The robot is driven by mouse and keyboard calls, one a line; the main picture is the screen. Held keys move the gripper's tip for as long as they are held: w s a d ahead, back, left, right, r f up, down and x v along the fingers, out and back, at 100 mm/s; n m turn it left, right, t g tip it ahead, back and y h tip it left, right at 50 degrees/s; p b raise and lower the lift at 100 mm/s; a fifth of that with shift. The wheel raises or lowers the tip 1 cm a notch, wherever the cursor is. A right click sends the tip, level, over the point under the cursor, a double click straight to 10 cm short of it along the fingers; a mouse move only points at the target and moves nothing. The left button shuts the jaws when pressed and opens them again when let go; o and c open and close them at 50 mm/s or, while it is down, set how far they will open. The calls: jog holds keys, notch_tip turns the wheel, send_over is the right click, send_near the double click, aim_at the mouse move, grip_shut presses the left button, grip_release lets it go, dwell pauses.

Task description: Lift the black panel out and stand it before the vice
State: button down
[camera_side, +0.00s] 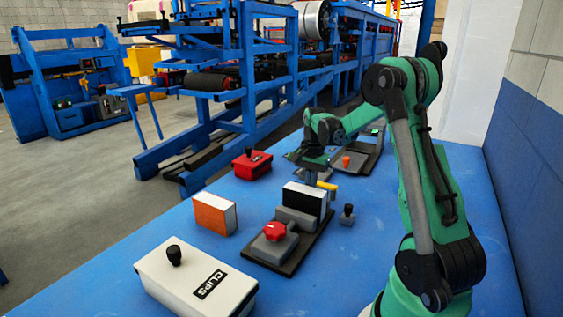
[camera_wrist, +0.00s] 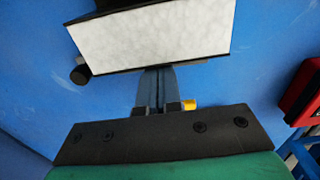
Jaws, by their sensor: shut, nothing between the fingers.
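The black panel (camera_side: 318,205), with a pale top edge, stands upright in the grey vice (camera_side: 296,219), behind its front jaw. The vice has a red knob (camera_side: 275,231) and a dark base. My gripper (camera_side: 311,181) is shut and empty, pointing down just behind the panel. In the wrist view the panel's pale top (camera_wrist: 155,38) fills the upper middle. My gripper's fingers (camera_wrist: 158,85) are together beside its near long edge, which hides their tips. Whether they touch the panel, I cannot tell.
An orange panel (camera_side: 213,214) stands left of the vice. A white CLIPS box (camera_side: 195,280) is in front, a red box (camera_side: 252,165) behind. A small black knob (camera_side: 347,215) and a yellow piece (camera_side: 327,186) are close to the panel. Blue table is clear between orange panel and vice.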

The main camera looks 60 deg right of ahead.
jog(key=shift+a, duration=0.85)
jog(key=shift+d, duration=0.15)
